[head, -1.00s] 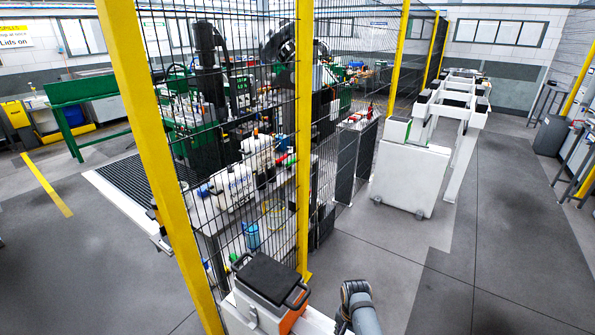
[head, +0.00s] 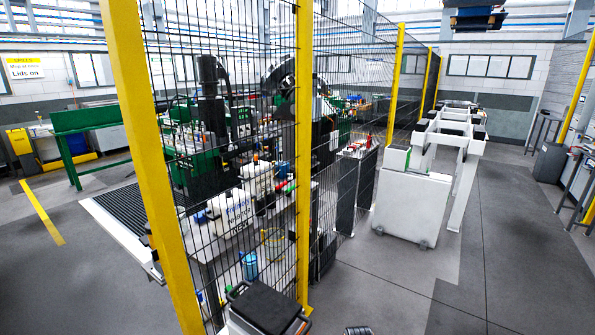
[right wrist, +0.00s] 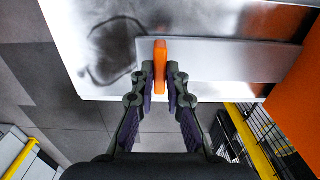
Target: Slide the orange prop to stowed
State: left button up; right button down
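In the right wrist view, the orange prop (right wrist: 160,62) is a short upright bar at the edge of a grey metal plate (right wrist: 215,52). My right gripper (right wrist: 160,76) has one fingertip on each side of the prop, close against it, and looks shut on it. The plate lies over a pale, shiny metal surface (right wrist: 75,35). I cannot make out the prop in the head view. My left gripper is not in view, and only a small piece of my arm shows at the bottom edge of the head view.
A white bench frame (head: 412,205) stands beyond. Grey floor at right is open. An orange panel (right wrist: 300,85) stands right of the prop.

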jog(key=shift+w+a, duration=0.1)
jog(key=shift+a, duration=0.05)
jog(key=shift+w+a+b, duration=0.5)
jog(key=shift+a, duration=0.3)
jog(key=shift+w+a+b, duration=0.45)
jog(key=shift+w+a, duration=0.05)
jog(key=shift+a, duration=0.3)
jog(key=shift+w+a, duration=0.1)
jog(key=shift+a, duration=0.05)
jog(key=shift+w+a+f+b, duration=0.1)
jog(key=shift+w+a+b, duration=0.5)
jog(key=shift+a+b, duration=0.3)
jog(key=c, duration=1.2)
grip_release()
jog(key=shift+o, duration=0.2)
